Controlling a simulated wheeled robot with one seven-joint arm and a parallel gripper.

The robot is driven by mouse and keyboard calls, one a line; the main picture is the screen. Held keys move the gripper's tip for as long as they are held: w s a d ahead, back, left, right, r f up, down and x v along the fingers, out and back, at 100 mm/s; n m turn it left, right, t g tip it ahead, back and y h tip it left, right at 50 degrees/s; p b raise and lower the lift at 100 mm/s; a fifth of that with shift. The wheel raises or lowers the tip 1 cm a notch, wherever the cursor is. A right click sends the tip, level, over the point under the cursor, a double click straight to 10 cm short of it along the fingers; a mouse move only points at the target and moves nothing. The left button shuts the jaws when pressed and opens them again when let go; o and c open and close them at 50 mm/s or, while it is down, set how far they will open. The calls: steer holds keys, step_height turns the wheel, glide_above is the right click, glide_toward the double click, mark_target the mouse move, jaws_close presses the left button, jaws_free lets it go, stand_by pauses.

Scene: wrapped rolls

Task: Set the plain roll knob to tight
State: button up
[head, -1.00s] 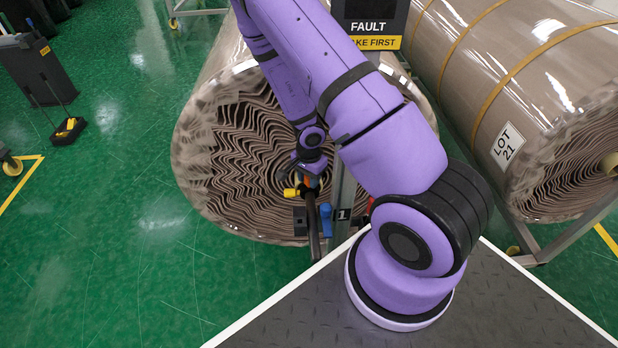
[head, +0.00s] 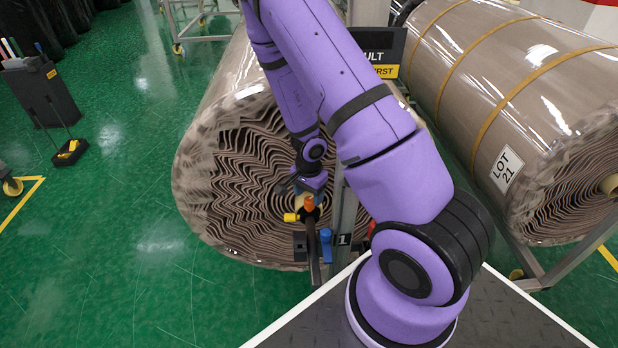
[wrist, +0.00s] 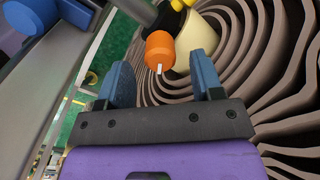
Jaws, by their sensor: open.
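An orange knob (head: 309,204) with a white mark sits on a dark post in front of the middle wrapped roll (head: 235,185). In the wrist view the orange knob (wrist: 159,50) is just beyond the fingertips, roughly between them, with its white mark pointing toward the gripper. My gripper (wrist: 162,78) has its two blue fingers apart, with nothing between them. In the head view my gripper (head: 311,188) is at the knob, partly hidden by its own wrist. No setting words are readable near the knob.
A yellow part (head: 291,217) and a blue handle (head: 326,245) sit close by on the same stand, beside a metal post. A fault sign (head: 378,48) stands behind my arm. Another wrapped roll, labelled LOT 21 (head: 507,168), lies at the right.

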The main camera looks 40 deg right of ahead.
mark_target(310, 199)
steer(key=shift+r, duration=3.5)
steer(key=shift+d, duration=0.1)
